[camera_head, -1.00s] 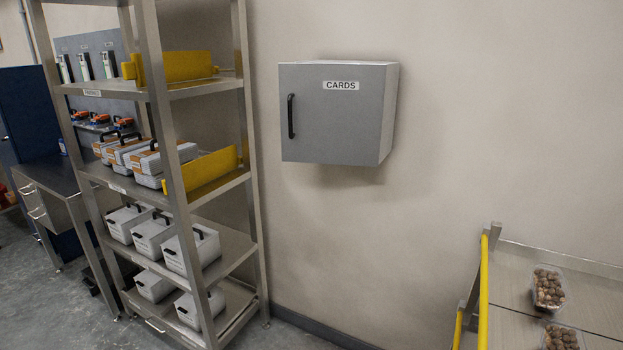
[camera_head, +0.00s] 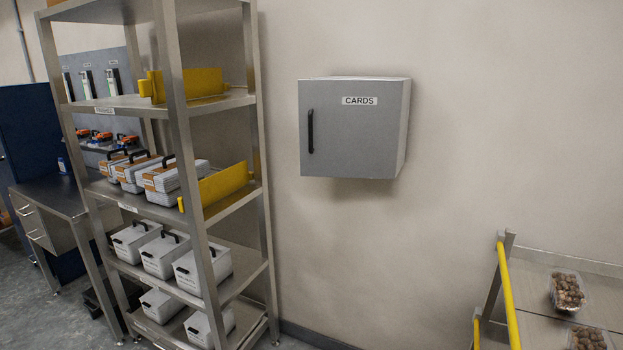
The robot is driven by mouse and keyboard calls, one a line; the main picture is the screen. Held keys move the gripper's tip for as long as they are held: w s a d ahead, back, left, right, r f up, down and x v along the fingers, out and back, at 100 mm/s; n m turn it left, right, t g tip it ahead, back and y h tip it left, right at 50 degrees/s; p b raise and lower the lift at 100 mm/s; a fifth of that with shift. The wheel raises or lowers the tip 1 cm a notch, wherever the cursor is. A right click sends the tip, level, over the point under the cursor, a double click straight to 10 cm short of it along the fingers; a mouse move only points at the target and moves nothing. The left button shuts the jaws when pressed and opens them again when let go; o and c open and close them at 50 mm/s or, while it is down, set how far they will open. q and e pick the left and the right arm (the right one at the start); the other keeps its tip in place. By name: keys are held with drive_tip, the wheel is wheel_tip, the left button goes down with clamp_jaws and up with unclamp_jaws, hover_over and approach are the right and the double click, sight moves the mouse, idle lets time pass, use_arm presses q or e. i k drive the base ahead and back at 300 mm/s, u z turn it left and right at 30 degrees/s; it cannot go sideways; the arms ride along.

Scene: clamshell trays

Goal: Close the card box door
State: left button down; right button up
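The card box (camera_head: 405,125) is a grey and white cabinet on the wall, right of the middle of the head view. Its grey door (camera_head: 350,150) bears a "CARDS" label (camera_head: 360,101) and covers the whole front. The door looks flush with the box; no gap shows along its edges. A black vertical handle (camera_head: 310,131) is on the door's left side. Neither of my grippers shows in the head view.
A metal shelf rack (camera_head: 180,150) with white bins (camera_head: 163,255) and yellow dividers (camera_head: 222,185) stands left of the box. A bench (camera_head: 538,322) with a yellow rail (camera_head: 508,300) and clear trays of brown round items (camera_head: 567,290) is at lower right. The wall below the box is clear.

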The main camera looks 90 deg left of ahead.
sight(348, 128)
drive_tip(key=k, duration=1.15)
drive_tip(key=u, duration=1.5)
drive_tip(key=i, duration=0.1)
drive_tip(key=u, duration=0.05)
